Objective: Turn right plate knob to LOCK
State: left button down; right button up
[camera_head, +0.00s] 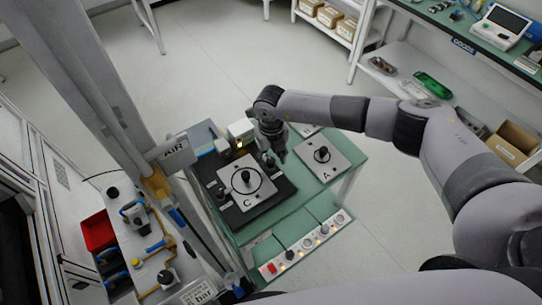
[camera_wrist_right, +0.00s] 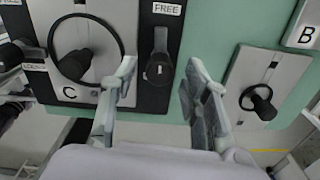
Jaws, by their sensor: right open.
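The black right plate knob (camera_wrist_right: 159,62) stands in the wrist view on the dark base (camera_wrist_right: 147,100), beside the plate marked C (camera_wrist_right: 90,12). Its narrow end points up toward the FREE label (camera_wrist_right: 167,9). My right gripper (camera_wrist_right: 161,76) is open and empty, with one finger on each side of the knob in the picture; I cannot tell whether they touch it. In the head view my right gripper (camera_head: 279,155) is over the right side of the base and partly hides that knob. Plate C (camera_head: 262,195) lies on the base. My left gripper is out of view.
A plate marked A (camera_head: 335,166) lies at the green table's right. A row of switches and lights (camera_head: 306,243) lines its front. A post with an AIR sign (camera_head: 175,153) and a fixture with a red bin (camera_head: 98,231) stand left. Shelving (camera_head: 450,80) is at back right.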

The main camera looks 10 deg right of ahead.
grip_shut()
dwell(0.3)
jog(key=shift+f+n+b, duration=0.15)
jog(key=shift+n+b, duration=0.45)
jog(key=shift+b, duration=0.2)
jog(key=n+b, duration=1.2)
jog(key=b, duration=0.2)
jog(key=shift+w, duration=0.1)
jog(key=shift+r+n+b, duration=0.2)
jog(key=shift+n+b, duration=1.55)
jog(key=shift+n, duration=0.35)
grip_release()
